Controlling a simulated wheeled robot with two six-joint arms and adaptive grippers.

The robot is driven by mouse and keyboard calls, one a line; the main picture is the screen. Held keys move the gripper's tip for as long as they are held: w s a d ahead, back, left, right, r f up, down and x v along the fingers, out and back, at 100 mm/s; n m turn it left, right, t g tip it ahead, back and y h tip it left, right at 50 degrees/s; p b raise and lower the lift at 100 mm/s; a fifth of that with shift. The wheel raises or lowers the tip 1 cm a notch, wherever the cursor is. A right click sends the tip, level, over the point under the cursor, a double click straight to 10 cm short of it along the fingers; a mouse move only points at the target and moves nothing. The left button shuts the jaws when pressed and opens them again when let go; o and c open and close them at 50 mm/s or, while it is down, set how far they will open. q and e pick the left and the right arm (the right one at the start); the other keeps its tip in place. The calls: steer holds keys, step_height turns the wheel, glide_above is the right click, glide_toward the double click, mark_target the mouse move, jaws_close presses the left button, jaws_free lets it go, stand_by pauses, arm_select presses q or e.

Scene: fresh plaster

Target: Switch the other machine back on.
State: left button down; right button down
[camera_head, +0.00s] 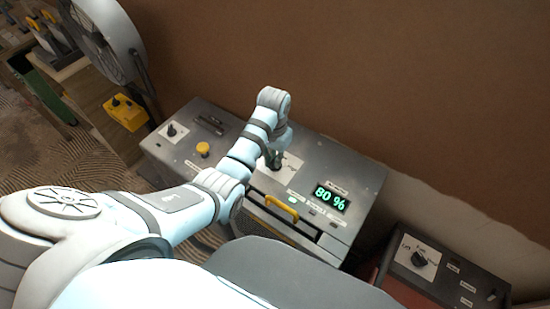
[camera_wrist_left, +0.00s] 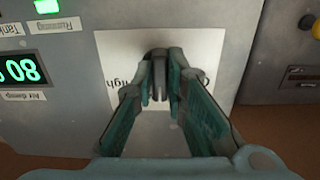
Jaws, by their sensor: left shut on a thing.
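A grey machine (camera_head: 352,174) stands against the brown wall. A green lamp (camera_wrist_left: 46,6) labelled Running is lit. A dark knob (camera_wrist_left: 157,58) sits on a white label plate (camera_wrist_left: 205,50) with the word High. My left gripper (camera_head: 275,162) is at this knob; in the left wrist view its fingers (camera_wrist_left: 156,82) are shut on it. The fingers hide part of the knob and label. My right gripper is not in view.
A grey panel left of it carries a small knob (camera_head: 171,130) and a yellow button (camera_head: 203,149). A dark box with a knob (camera_head: 419,259) stands at lower right. A yellow handle (camera_head: 282,208) juts from the machine's front. A large fan (camera_head: 105,40) stands at upper left.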

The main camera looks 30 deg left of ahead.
arm_select(q)
steer(key=m, duration=0.6)
steer(key=shift+w+a, duration=0.1)
steer(key=shift+a, duration=0.05)
steer(key=m, duration=0.5)
steer(key=shift+w+m, duration=0.1)
steer(key=shift+m, duration=0.2)
steer(key=shift+r, duration=0.1)
steer(key=c, duration=1.6)
jaws_free()
